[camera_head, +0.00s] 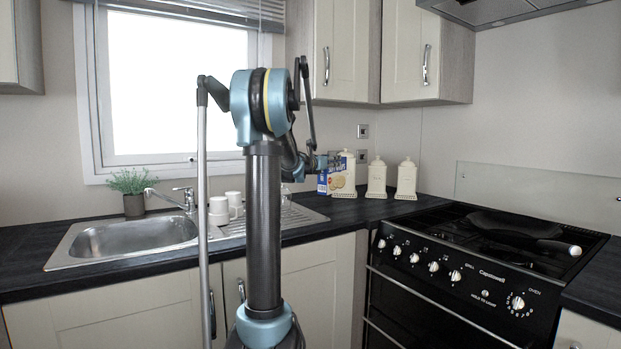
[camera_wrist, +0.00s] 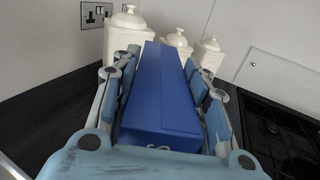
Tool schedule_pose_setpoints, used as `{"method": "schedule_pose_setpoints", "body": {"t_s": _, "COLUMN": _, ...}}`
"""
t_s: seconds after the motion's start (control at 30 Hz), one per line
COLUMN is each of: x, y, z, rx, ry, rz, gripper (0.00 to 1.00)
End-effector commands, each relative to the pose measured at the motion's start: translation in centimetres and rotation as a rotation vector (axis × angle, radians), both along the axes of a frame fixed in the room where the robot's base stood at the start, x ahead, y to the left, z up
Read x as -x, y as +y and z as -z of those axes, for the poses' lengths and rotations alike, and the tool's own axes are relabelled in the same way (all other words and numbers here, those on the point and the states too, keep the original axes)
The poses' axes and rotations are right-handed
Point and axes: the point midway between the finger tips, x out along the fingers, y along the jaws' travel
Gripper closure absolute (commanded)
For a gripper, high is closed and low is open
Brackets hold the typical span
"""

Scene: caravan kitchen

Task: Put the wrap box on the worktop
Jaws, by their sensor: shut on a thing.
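The wrap box is a blue box with a pale picture on its front, and in the head view the wrap box (camera_head: 324,182) is at the back of the worktop, in front of the cream canisters. In the wrist view the wrap box (camera_wrist: 165,95) lies lengthwise between both fingers. My gripper (camera_wrist: 163,92) is shut on it from both sides. In the head view my gripper (camera_head: 320,163) is at the box's upper left, partly hidden by my arm. The box's base is close to the dark worktop (camera_head: 345,212); I cannot tell if it touches.
Three cream canisters stand along the back wall, the middle one (camera_head: 377,178) and right one (camera_head: 406,179) clearest. White mugs (camera_head: 220,207) stand by the sink (camera_head: 135,238) at left. The black cooker (camera_head: 480,262) with a pan (camera_head: 515,224) is at right. Worktop in front of the canisters is clear.

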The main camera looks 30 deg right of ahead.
Motion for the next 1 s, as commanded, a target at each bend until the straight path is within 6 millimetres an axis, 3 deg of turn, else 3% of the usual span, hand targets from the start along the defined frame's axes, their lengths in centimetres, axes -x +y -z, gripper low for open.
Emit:
{"method": "schedule_pose_setpoints", "body": {"t_s": 0.57, "x": -0.1, "y": 0.1, "z": 0.4, "rx": 0.0, "ry": 0.0, "rz": -0.001, "gripper": 1.0}}
{"method": "schedule_pose_setpoints", "body": {"t_s": 1.0, "x": -0.1, "y": 0.2, "z": 4.2, "rx": 0.0, "ry": 0.0, "rz": -0.002, "gripper": 1.0}}
